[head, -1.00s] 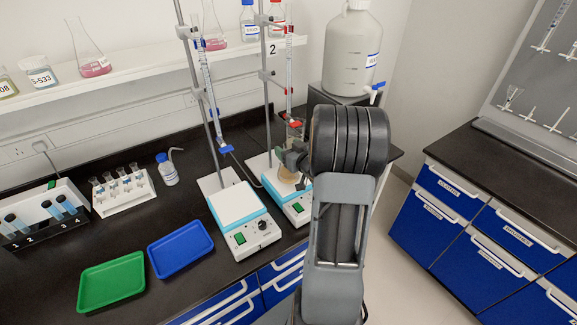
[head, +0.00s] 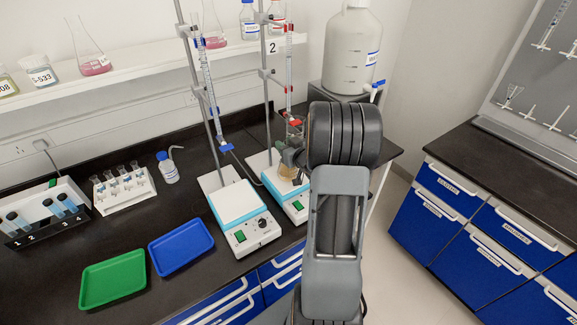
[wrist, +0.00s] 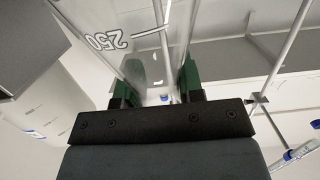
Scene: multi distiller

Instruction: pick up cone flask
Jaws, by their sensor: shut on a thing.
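The cone flask, clear glass with a "250" mark (wrist: 108,42), is between the green jaws of my gripper (wrist: 160,80) in the wrist view. The jaws are shut on its glass. My gripper (head: 291,157) is there too, mostly hidden by my own arm. I cannot tell whether the flask's base touches the plate.
A burette (head: 289,75) with a red tap stands close above the flask. A second hot plate (head: 237,204) and burette (head: 210,95) are to the left. Blue (head: 181,248) and green (head: 113,279) trays lie at the front left. A large carboy (head: 352,60) stands behind.

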